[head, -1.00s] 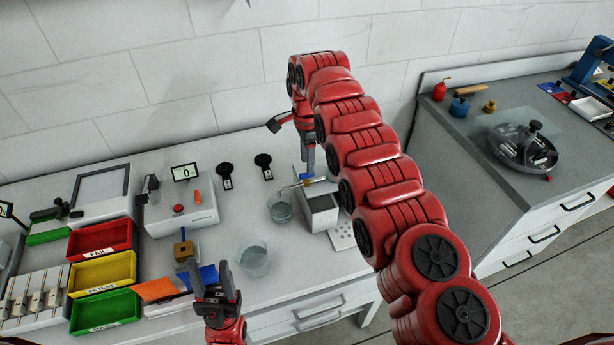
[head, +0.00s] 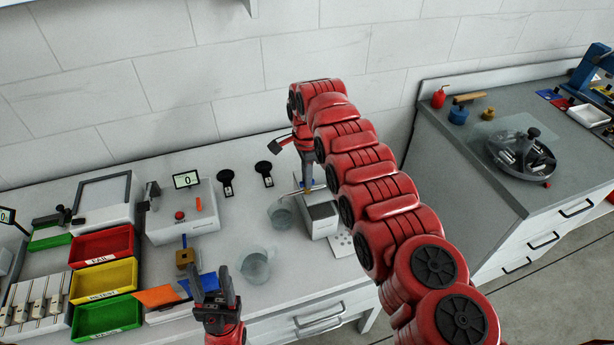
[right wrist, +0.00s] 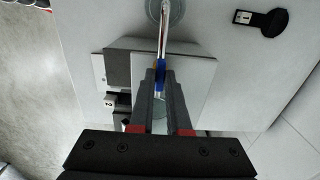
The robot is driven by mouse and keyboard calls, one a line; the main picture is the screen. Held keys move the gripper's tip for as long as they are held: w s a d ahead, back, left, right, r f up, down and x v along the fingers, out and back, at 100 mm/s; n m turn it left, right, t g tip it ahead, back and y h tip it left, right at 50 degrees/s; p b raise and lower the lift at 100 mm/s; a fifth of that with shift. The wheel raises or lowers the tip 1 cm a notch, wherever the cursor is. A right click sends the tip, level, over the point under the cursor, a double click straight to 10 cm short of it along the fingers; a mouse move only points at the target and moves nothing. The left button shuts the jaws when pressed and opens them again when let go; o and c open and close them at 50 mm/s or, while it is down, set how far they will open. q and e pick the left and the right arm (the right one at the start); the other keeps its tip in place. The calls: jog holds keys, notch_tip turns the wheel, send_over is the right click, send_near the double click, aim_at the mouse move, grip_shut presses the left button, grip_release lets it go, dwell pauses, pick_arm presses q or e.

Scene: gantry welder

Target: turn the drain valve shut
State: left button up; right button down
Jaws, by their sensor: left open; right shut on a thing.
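The drain valve shows as a blue handle (right wrist: 160,76) on a thin metal pipe in the right wrist view. The pipe leads from a grey-white box (head: 322,216) out over a glass beaker (head: 281,214). My right gripper (right wrist: 161,88) is shut on the blue handle, its two fingers on either side of it. In the head view my right gripper (head: 307,186) is at the pipe beside the box, and the red arm partly covers this spot. How far the handle is turned is hard to tell. My left gripper (head: 214,284) is open and empty at the bench's front.
A glass jug (head: 255,265) stands between my left gripper and the box. Red, yellow and green trays (head: 105,244) lie at the left, near a box with a display (head: 187,180). Two black-headed tags (head: 265,170) lie behind the beaker. A grey bench is at the right.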

jog(key=n+b, duration=0.2)
jog(key=b, duration=0.1)
jog(key=shift+w+f, duration=0.1)
jog(key=shift+f, duration=0.05)
jog(key=shift+n+b, duration=0.75)
jog(key=shift+n, duration=0.25)
jog(key=shift+n+b, duration=0.4)
jog(key=shift+n, duration=0.5)
jog(key=n, duration=0.2)
jog(key=shift+r+n, duration=0.2)
jog(key=shift+n, duration=0.2)
jog(key=n, duration=0.2)
jog(key=shift+n, duration=0.3)
jog(key=n, duration=0.6)
jog(key=shift+n, duration=0.3)
